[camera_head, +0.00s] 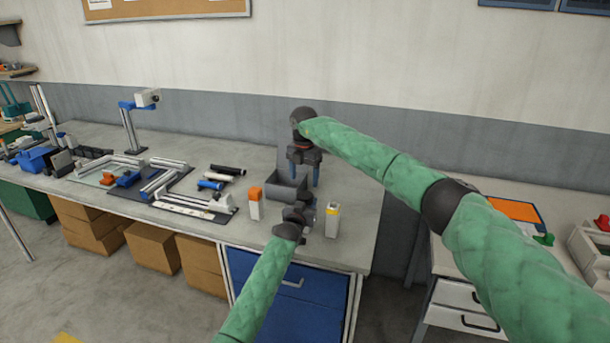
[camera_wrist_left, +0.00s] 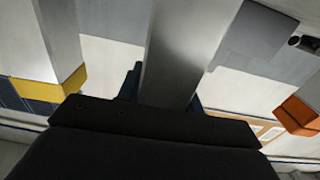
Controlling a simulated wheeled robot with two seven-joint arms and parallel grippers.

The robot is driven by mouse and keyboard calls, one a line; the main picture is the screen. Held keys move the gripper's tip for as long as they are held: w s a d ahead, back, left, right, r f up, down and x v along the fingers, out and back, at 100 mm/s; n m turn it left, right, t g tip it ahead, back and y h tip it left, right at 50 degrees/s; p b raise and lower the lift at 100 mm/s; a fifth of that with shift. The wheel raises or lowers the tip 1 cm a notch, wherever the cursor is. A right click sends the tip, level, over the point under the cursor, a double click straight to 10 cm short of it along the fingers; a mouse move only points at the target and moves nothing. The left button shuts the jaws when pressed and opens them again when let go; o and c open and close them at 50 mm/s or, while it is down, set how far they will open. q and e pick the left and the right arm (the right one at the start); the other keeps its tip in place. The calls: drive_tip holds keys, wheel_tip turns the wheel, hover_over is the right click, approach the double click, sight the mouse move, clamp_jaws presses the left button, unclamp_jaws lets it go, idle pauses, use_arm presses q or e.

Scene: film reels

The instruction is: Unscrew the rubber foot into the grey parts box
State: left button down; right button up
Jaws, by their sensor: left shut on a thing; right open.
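The grey parts box (camera_head: 272,191) stands open near the bench's right end. A grey box-like shape shows in the left wrist view (camera_wrist_left: 254,35). My left gripper (camera_head: 303,213) is in front of the box, between two capped blocks. It is shut on a grey metal bar (camera_wrist_left: 185,50), which runs up the middle of the left wrist view. My right gripper (camera_head: 303,174) is open above the bench at the box's back right, its blue fingers pointing down. I cannot make out the rubber foot. A small dark round piece (camera_wrist_left: 307,43) shows beside the grey shape; I cannot tell what it is.
Black and blue tubes (camera_head: 211,184) and metal frames (camera_head: 165,180) lie left. A side table (camera_head: 485,248) stands right.

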sight(305, 195)
drive_tip(key=shift+d+r+m, duration=0.1)
drive_tip(key=shift+r+m, duration=0.1)
drive_tip(key=shift+m, duration=0.5)
drive_tip(key=shift+f, duration=0.15)
drive_tip(key=shift+f, duration=3.8)
drive_tip(key=shift+c, duration=0.4)
drive_tip(key=c, duration=0.9)
drive_tip(key=n, duration=0.4)
drive_tip(key=shift+n, duration=0.4)
drive_tip(key=n, duration=0.5)
